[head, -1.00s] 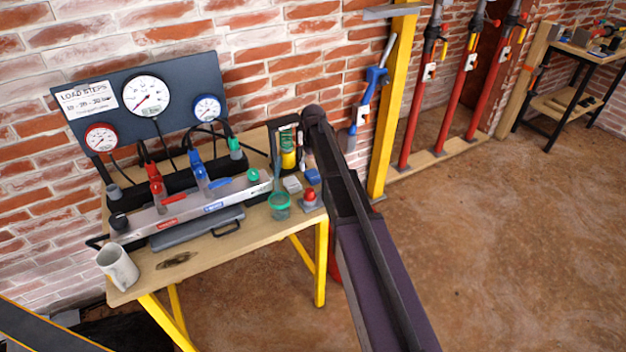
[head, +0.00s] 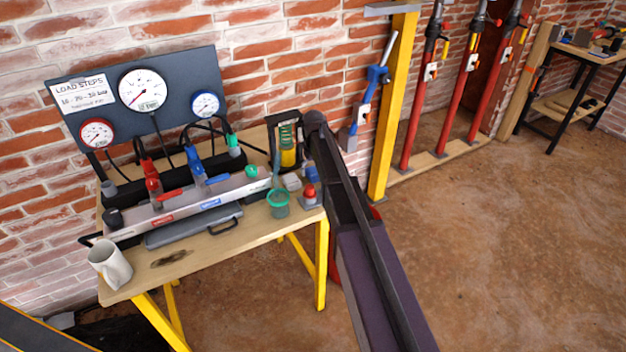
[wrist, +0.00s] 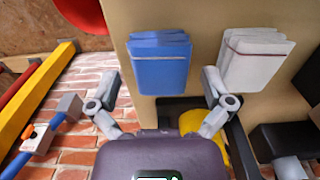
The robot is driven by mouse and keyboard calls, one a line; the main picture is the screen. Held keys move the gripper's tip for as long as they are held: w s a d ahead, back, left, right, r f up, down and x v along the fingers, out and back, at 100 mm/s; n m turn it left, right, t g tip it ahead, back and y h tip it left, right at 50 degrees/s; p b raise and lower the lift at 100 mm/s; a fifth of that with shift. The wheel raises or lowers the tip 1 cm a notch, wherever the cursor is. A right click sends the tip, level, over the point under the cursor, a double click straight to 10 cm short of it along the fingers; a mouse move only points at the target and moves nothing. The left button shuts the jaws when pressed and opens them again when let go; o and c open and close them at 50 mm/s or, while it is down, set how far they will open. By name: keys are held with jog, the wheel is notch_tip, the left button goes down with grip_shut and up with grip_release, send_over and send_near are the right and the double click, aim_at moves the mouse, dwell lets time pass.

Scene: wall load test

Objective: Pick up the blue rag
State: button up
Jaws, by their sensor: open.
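In the head view the blue rag (head: 311,174) is a small patch near the bench's right end, partly covered by my arm. My gripper (wrist: 162,103) is open and empty in the wrist view. Its two fingers are spread wide, with the rag ahead of and between their tips, apart from both. In the head view my gripper is mostly hidden behind my arm.
A folded white rag (wrist: 256,62) lies right beside the blue one. A red knob (head: 310,190), a green cup (head: 279,202) and a yellow-and-black device (head: 288,150) stand close by. A yellow post (head: 393,110) rises right of the bench. A white mug (head: 111,265) is at the left.

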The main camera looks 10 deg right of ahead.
jog(key=shift+f+b, duration=0.35)
jog(key=shift+f, duration=0.2)
jog(key=c, duration=0.9)
